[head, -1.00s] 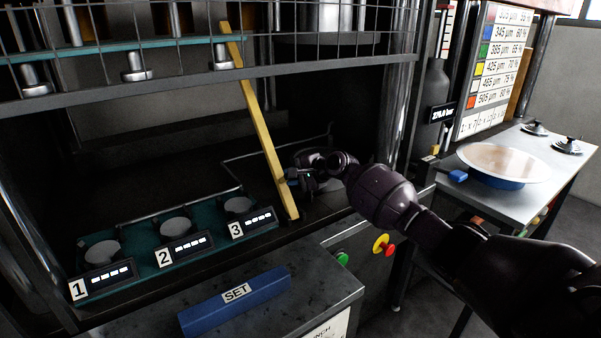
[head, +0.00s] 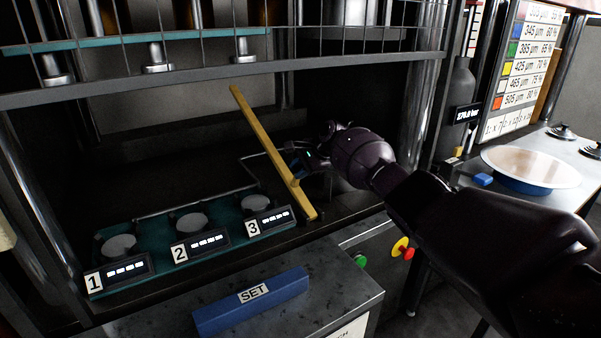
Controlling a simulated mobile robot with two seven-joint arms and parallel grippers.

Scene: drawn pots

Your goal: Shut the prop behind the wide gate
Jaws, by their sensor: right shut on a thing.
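The prop is a yellow bar (head: 262,132) that leans to the upper left. Its foot is at the front edge of the dark bay, right of station 3. Its upper end shows just under the lower rail of the wide gate (head: 150,88), a wire mesh guard across the top. My right gripper (head: 297,163) reaches in from the right and is shut on the prop at its right side, a little below mid-length. The fingertips are partly hidden by the bar and by dark shadow. My left gripper is not in view.
A teal plate (head: 150,267) with several numbered stations lies left of the prop's foot. A blue SET bar (head: 250,300) lies on the bench in front. A blue-rimmed dish (head: 530,168) stands right.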

